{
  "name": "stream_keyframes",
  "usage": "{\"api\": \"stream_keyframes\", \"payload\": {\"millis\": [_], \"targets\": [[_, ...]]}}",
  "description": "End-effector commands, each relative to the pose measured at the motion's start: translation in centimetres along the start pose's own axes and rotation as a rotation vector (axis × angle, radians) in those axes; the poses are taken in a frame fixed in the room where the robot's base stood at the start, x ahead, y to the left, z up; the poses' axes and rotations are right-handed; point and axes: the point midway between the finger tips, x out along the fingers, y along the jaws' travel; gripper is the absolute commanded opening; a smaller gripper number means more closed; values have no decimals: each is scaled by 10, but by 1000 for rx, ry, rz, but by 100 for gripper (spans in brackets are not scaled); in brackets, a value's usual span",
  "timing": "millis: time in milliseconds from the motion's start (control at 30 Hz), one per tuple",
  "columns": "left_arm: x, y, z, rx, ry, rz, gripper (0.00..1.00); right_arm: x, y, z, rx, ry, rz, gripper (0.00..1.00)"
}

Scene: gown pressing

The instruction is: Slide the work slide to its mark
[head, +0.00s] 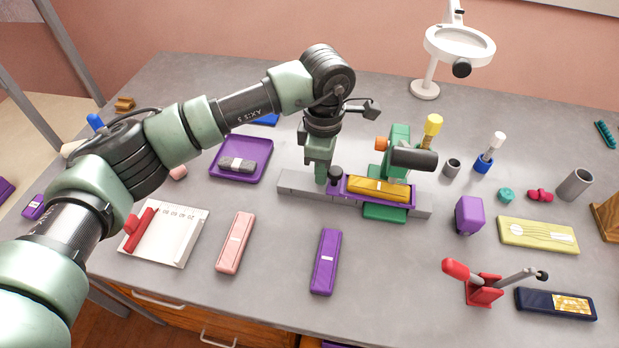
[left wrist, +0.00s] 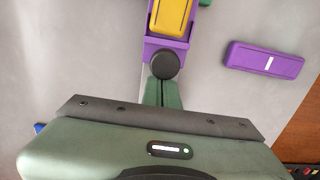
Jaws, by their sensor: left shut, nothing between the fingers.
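The work slide (head: 349,190) is a purple carriage with a black knob (head: 335,173) at its left end and a gold-yellow block (head: 380,187) on top. It sits on a long grey rail (head: 298,185), partly under the green press (head: 399,140). My left gripper (head: 321,180) is shut and empty, pointing down over the rail just left of the knob. In the left wrist view, the shut fingertips (left wrist: 163,84) are right by the knob (left wrist: 165,65); I cannot tell whether they touch it. I cannot make out a mark on the rail. My right gripper is not in view.
A purple case (head: 325,262) and a pink case (head: 235,242) lie in front of the rail. A purple tray (head: 241,158) is behind left. A purple block (head: 468,215) and a red toggle clamp (head: 484,290) stand to the right. Bare rail shows at both ends.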

Motion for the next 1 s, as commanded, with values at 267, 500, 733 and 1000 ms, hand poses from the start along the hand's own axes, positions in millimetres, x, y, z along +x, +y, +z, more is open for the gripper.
{"api": "stream_keyframes", "payload": {"millis": [267, 500, 733, 1000], "targets": [[0, 0, 10, -1, 0, -1, 0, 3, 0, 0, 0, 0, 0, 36], [0, 0, 10, -1, 0, 0, 0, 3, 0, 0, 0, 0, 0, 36], [0, 0, 12, 0, 0, 0, 0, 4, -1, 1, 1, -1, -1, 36], [0, 0, 16, 0, 0, 0, 0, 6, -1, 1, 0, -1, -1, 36]]}}
